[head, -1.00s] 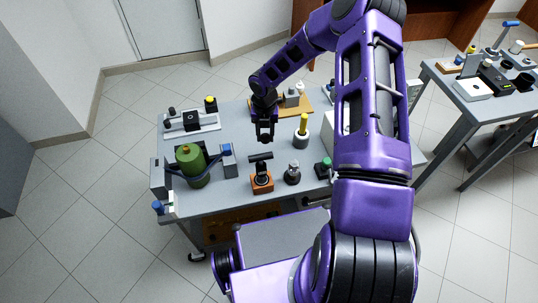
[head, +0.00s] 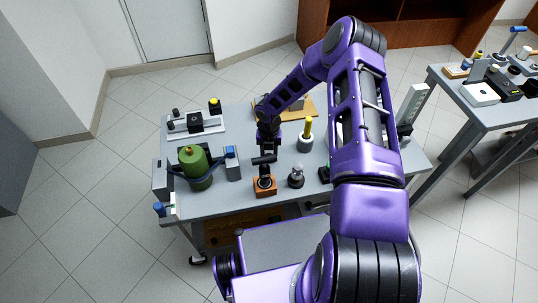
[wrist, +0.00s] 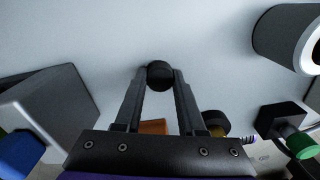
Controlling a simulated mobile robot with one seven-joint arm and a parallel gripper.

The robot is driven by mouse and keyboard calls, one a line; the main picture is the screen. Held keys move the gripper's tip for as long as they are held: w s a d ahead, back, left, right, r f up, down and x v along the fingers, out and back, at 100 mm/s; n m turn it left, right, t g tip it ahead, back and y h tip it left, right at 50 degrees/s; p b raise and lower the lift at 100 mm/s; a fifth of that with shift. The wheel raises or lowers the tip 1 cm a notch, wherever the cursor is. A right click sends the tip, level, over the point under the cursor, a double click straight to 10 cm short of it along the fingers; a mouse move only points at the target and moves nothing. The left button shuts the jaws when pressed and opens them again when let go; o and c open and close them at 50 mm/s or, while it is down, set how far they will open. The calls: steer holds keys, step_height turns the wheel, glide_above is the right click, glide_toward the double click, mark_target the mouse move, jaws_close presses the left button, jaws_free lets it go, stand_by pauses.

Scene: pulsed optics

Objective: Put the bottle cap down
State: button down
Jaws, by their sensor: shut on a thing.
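My gripper (head: 268,148) is low over the middle of the grey table, just behind the orange-based stand. In the wrist view my gripper (wrist: 160,78) has its fingertips closed on a small round black thing, which I take as the bottle cap (wrist: 160,74). In the head view the cap cannot be told apart from the dark fingers. Plain grey surface shows beyond the cap in the wrist view. Whether the cap touches the table is not clear. A green bottle (head: 196,170) stands in a dark holder to the left.
The orange-based stand (head: 265,186) with a black top is close in front of my gripper. A grey box with a blue top (head: 232,164) is left; a grey holder with a yellow piece (head: 306,140) is right. A dark knobbed piece (head: 296,178) is front right. The table (head: 235,195) has bare patches between.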

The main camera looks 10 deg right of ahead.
steer(key=c, duration=0.5)
jaws_free()
steer(key=shift+f, duration=0.1)
step_height(320, 180, up, 12)
steer(key=p, duration=0.2)
